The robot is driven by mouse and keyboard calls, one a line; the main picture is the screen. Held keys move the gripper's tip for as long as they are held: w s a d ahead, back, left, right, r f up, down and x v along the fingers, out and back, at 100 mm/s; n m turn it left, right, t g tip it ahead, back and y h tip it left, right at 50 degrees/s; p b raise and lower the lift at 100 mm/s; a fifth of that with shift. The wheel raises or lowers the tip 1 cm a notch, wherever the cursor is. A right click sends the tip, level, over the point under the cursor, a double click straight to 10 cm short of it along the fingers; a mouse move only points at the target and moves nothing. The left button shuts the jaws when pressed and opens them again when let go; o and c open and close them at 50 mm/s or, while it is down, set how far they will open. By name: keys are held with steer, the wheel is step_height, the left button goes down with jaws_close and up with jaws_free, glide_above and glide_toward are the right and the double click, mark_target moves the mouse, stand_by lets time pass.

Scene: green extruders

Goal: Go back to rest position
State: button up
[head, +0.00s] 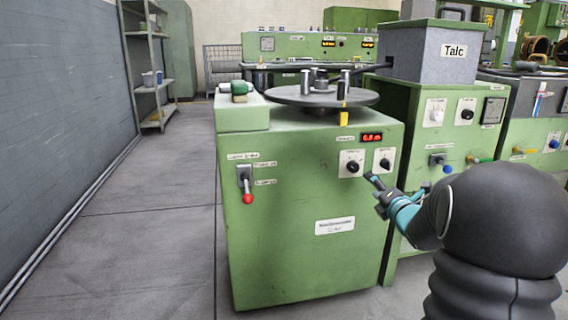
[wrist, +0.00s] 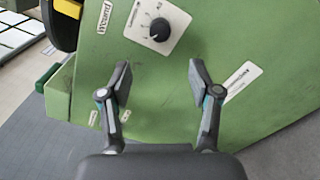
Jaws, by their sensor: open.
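My gripper (head: 372,182) is in front of the right part of the green machine's front panel, just below and right of the two black knobs. It also shows in the wrist view (wrist: 158,78), with its two fingers spread apart and nothing between them. The green machine (head: 300,240) carries a left knob (head: 352,167), a right knob (head: 384,160) and a red digital display (head: 372,137). One black knob on a white plate (wrist: 159,29) lies beyond the fingertips in the wrist view, apart from them.
A red-tipped lever (head: 247,190) is on the machine's left front. A round dark turntable (head: 300,96) tops the machine. A grey Talc box (head: 420,55) on another green cabinet stands to the right. Open grey floor (head: 130,240) lies to the left, before a shelf (head: 150,75).

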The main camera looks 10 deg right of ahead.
steer(key=s+d+f+m+g+h, duration=0.4)
steer(key=d+f+m+g, duration=0.15)
steer(key=f+m, duration=0.5)
steer(key=s+a+f+m+g+h+p, duration=0.15)
steer(key=s+m+g, duration=0.25)
steer(key=s+m, duration=0.45)
steer(key=s+a+r+m+g+y+p, duration=0.2)
steer(key=s+a+r+m+g, duration=0.15)
steer(key=s+a, duration=0.55)
steer(key=s+a+r+m+g+y+p, duration=0.1)
steer(key=s+a+r+m+g+p, duration=0.2)
steer(key=s+a, duration=0.55)
steer(key=s+a+r+n+t+y+p, duration=0.1)
steer(key=s+a+r+t+y+p, duration=0.1)
steer(key=s+a+r, duration=0.5)
step_height(320, 180, up, 3)
steer(key=a+t+p, duration=0.1)
steer(key=a+p, duration=0.1)
steer(key=shift+s+a+r+t, duration=0.2)
steer(key=shift+a+t, duration=0.1)
steer(key=shift+a, duration=0.1)
steer(key=shift+c, duration=0.2)
